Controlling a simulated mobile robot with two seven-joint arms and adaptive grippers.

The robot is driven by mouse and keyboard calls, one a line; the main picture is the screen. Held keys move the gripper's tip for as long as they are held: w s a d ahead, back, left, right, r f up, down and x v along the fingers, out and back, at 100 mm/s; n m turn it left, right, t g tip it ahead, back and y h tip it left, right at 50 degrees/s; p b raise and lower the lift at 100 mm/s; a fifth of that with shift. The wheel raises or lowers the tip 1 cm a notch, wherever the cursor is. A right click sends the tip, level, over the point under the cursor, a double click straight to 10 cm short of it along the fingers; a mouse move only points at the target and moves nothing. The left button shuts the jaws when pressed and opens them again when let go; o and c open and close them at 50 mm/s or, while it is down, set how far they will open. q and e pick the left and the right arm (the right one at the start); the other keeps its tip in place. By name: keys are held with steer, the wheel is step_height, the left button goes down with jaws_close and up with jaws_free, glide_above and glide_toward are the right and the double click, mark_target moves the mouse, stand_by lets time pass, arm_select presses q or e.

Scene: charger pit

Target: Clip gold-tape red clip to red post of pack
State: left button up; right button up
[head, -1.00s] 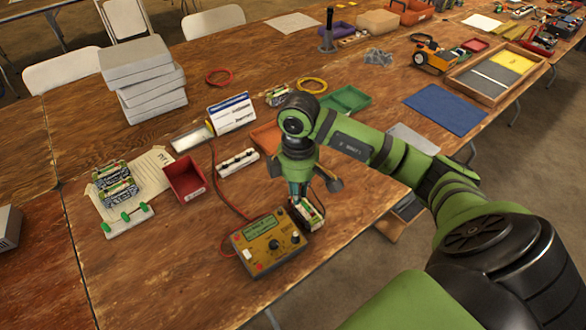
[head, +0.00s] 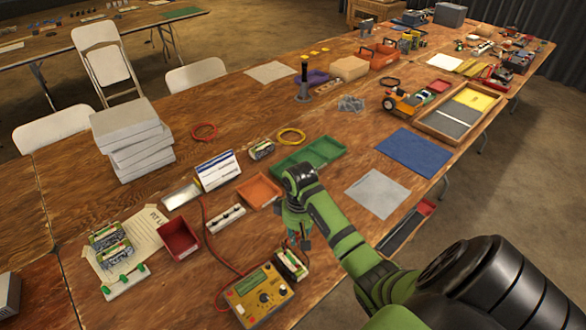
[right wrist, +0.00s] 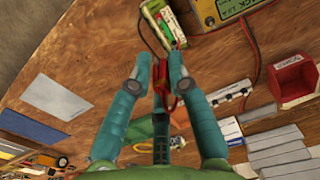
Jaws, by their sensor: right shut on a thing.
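My right gripper (head: 304,243) is beside and above a pale pack (head: 291,265) at the table's front edge. In the right wrist view, the teal fingers of the right gripper (right wrist: 167,80) are shut on a red clip (right wrist: 166,99). Fingers hide part of the clip, and I cannot make out its tape. The pack (right wrist: 160,22) lies beyond the fingertips, with dark and red leads near its end. Its red post is too small to tell, and I cannot tell whether the clip touches it. My left gripper is out of view.
A yellow charger (head: 261,297) stands left of the pack, with a red lead (head: 222,262) running from it. A red bin (head: 180,239), a white strip (head: 226,218) and an orange tray (head: 259,192) are behind. A grey mat (head: 377,194) lies right.

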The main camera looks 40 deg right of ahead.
step_height(320, 180, down, 5)
steer(key=b, duration=0.3)
steer(key=shift+d+r, duration=0.15)
steer(key=shift+r, duration=0.05)
steer(key=shift+f, duration=0.1)
steer(key=shift+f+b, duration=2.2)
steer(key=shift+f, duration=1.25)
steer(key=shift+r, duration=0.1)
steer(key=shift+f+p, duration=0.25)
steer(key=shift+p, duration=0.1)
steer(key=o, duration=0.9)
